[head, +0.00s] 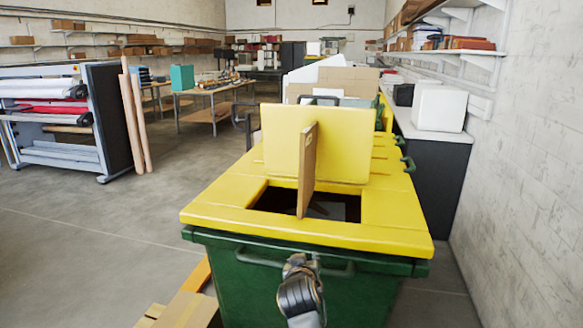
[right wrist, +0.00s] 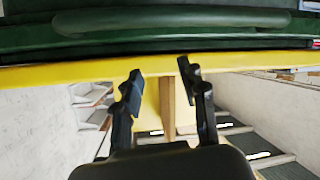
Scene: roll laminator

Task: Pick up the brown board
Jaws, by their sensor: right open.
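The brown board (head: 307,170) stands on edge, nearly upright, in the dark opening of a yellow-lidded green bin (head: 225,215). Its lower end drops into the opening and is hidden. My right gripper (head: 300,262) is in front of the bin, by its front handle, lower than the board and apart from it. In the right wrist view, which looks upside down, my right gripper (right wrist: 160,80) is open and empty. The board (right wrist: 167,105) shows beyond the gap between its fingers. My left gripper is not in view.
The lid's front edge (head: 310,235) lies between my right gripper and the board. A raised yellow flap (head: 345,145) stands behind the board. Cardboard (head: 180,312) lies at the bin's front left. A white wall is on the right; open floor is on the left.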

